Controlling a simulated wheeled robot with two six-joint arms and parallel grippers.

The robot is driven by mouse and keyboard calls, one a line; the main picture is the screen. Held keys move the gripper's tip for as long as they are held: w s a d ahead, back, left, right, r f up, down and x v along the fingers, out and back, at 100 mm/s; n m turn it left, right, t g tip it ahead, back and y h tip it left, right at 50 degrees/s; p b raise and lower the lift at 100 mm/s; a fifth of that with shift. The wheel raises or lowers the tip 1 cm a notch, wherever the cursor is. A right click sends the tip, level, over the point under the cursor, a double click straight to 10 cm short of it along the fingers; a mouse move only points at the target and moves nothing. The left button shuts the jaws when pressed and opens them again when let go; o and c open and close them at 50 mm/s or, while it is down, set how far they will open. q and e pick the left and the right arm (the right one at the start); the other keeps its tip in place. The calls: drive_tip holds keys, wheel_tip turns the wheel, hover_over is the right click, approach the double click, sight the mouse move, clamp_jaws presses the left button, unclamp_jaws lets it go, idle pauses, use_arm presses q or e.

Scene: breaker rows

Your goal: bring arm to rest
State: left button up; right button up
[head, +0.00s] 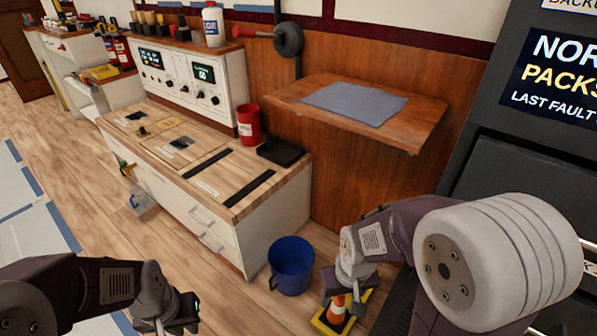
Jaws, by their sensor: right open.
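My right arm comes in from the right, with its large pale joint close to the camera. My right gripper (342,293) hangs low at the end of it, just right of a blue bucket. It is open, and I see nothing held in it. It overlaps an orange and white cone (337,309) in the picture; I cannot tell whether they touch. My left gripper (172,322) is at the bottom edge, left of centre, over the wood floor. Its fingers are dark and partly cut off, so its opening does not show.
A wood-topped cabinet (233,231) with a control panel (178,78) stands ahead. The blue bucket (291,264) is on the floor by it. A wall shelf (425,125) bears a grey cloth (355,102). A dark cabinet (520,165) rises at right. Open floor lies at left.

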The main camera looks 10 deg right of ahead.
wheel_tip(320, 180, up, 42)
drive_tip(key=p, duration=3.9)
drive_tip(key=shift+f, duration=0.25)
